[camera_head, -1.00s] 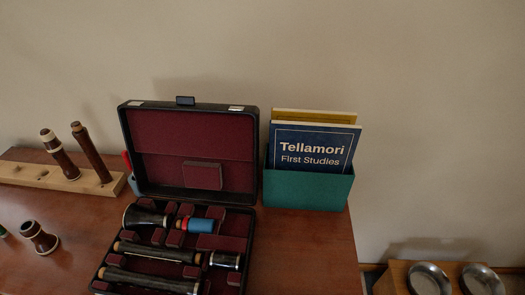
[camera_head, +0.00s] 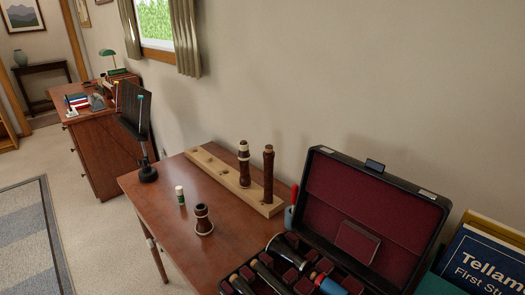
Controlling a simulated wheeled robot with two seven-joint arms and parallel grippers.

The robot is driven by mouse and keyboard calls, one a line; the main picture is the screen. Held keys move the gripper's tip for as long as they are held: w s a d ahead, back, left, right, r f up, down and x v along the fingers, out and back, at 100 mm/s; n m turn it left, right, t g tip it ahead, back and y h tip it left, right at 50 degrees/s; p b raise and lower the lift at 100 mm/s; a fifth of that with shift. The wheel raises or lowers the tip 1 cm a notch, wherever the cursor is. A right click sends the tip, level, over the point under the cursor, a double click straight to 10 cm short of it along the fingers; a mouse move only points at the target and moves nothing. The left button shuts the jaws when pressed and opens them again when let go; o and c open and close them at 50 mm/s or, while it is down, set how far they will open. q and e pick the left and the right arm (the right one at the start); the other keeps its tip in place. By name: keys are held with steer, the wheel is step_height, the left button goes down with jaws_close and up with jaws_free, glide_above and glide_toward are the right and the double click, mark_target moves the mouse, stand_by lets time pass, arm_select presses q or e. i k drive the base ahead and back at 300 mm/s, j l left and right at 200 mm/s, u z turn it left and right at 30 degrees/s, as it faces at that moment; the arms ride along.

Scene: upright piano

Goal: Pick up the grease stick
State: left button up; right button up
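A small upright white tube with green on it (camera_head: 180,195), which looks like the grease stick, stands on the left part of the wooden table (camera_head: 150,190). A dark wooden instrument bell (camera_head: 203,220) with pale rings stands just to its right. Neither of my grippers shows in the head view, so I cannot see whether they are open or shut.
A wooden peg rack (camera_head: 222,174) holding two dark joints stands behind the tube. An open instrument case (camera_head: 375,205) with red lining fills the right side. A black music stand (camera_head: 147,172) is beyond the table's left end. Bare tabletop surrounds the tube.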

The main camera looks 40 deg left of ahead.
mark_target(182, 199)
steer(key=j+u, duration=0.1)
steer(key=u, duration=0.35)
steer(key=j+u, duration=0.1)
steer(key=u, duration=0.35)
steer(key=j+u, duration=0.1)
steer(key=u, duration=0.35)
steer(key=j+u, duration=0.15)
steer(key=u, duration=0.3)
steer(key=i+j+z, duration=0.15)
steer(key=i+j, duration=0.25)
steer(key=i+j+z, duration=0.1)
steer(key=i+j, duration=0.3)
steer(key=j, duration=0.2)
